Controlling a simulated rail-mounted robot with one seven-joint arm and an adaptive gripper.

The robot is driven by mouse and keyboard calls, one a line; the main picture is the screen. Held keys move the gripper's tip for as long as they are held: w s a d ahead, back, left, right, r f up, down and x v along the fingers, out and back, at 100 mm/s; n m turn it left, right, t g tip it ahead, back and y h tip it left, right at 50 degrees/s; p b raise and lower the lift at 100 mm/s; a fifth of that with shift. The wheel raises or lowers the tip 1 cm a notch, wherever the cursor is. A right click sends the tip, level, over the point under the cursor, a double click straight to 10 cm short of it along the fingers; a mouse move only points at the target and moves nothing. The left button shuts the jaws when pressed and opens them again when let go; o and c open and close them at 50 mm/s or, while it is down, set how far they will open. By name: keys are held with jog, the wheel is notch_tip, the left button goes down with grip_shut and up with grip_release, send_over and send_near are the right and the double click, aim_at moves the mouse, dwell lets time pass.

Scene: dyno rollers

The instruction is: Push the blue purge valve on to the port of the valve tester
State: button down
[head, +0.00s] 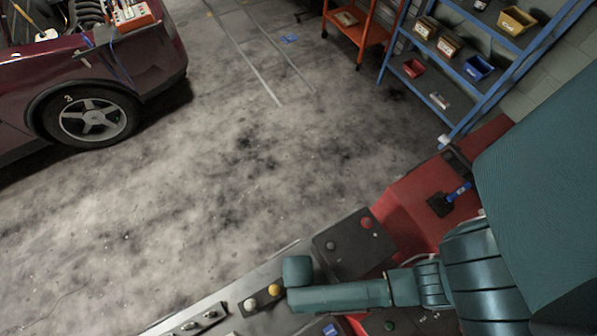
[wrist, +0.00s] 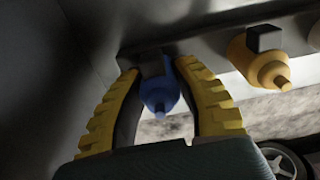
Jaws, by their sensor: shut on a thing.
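The blue purge valve (wrist: 158,90) sits between the two yellow ribbed fingers of my gripper (wrist: 158,68) in the wrist view. The gripper is shut on it, and its small round nose points toward the camera. A dark block shows right behind the valve, at a dark grey metal surface (wrist: 208,36). I cannot tell whether the valve is seated on a port or only close to it. A yellow valve (wrist: 262,62) with a black block is beside it to the right. In the head view, my arm hides the blue valve and the gripper.
A grey bench strip (head: 215,312) with a yellow fitting (head: 274,290) lies by my arm. A dark box with a red button (head: 366,223) stands behind it. A blue-handled brush (head: 458,193) lies on a red surface. A blue shelf rack (head: 440,60) and dark red car (head: 150,62) stand farther off.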

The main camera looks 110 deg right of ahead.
jog(key=shift+r+p, duration=2.2)
jog(key=shift+r, duration=0.7)
